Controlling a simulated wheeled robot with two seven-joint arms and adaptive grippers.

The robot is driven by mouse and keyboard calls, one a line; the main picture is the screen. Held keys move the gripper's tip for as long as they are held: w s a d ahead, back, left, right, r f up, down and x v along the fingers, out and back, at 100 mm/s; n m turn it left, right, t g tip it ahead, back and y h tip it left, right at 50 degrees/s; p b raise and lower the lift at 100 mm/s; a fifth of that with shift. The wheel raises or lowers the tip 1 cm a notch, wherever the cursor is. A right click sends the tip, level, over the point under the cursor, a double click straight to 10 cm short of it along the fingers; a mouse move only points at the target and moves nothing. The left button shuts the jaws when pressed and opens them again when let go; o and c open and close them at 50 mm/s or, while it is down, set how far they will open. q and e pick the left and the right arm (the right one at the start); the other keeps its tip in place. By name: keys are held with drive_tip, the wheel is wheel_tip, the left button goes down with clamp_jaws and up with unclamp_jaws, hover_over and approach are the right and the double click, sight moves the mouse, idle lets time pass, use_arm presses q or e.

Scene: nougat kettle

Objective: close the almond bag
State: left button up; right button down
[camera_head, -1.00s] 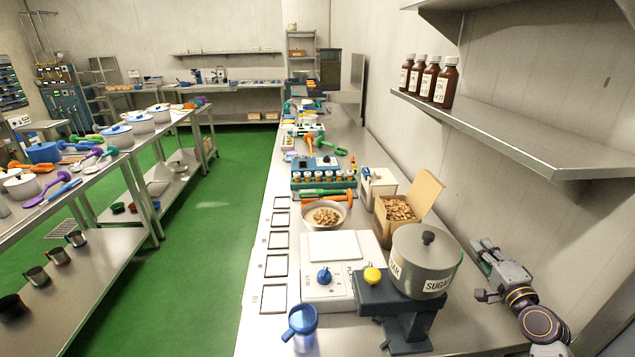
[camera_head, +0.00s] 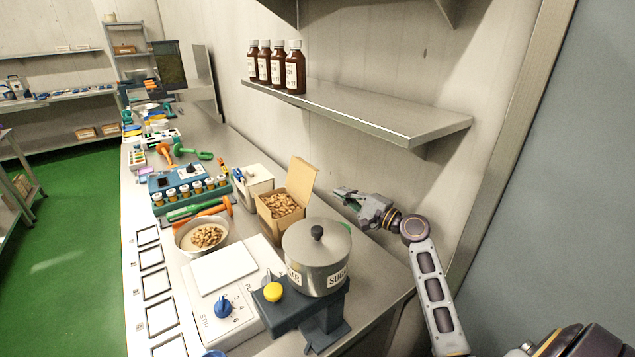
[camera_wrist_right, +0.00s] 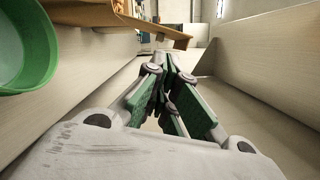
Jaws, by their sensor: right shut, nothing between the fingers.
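The almonds (camera_head: 279,205) sit in an open-topped brown cardboard box (camera_head: 281,230), not a soft bag. Its flap (camera_head: 302,177) stands up at the right side, tilted outward. My right gripper (camera_head: 339,192) is to the right of the box, near the wall, apart from the flap in the head view. It is shut and empty. In the right wrist view, my fingers (camera_wrist_right: 168,75) point ahead with green pads close together. A brown cardboard edge (camera_wrist_right: 120,14) shows above and left of them. My left gripper is not in view.
A steel sugar pot (camera_head: 316,262) on a blue stand is in front of the box. A white tin (camera_head: 254,185) and a bowl of nuts (camera_head: 202,236) are to its left. A wall shelf (camera_head: 370,112) with brown bottles hangs above. A green rim (camera_wrist_right: 45,60) fills the wrist view's left.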

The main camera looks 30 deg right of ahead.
sight(302, 179)
drive_tip(key=shift+w, duration=0.2)
use_arm(q)
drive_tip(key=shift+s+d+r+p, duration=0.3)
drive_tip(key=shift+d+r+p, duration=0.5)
drive_tip(key=shift+p, duration=0.05)
use_arm(e)
drive_tip(key=x, duration=0.9)
drive_tip(key=shift+w+a, duration=0.25)
drive_tip(key=shift+w, duration=0.05)
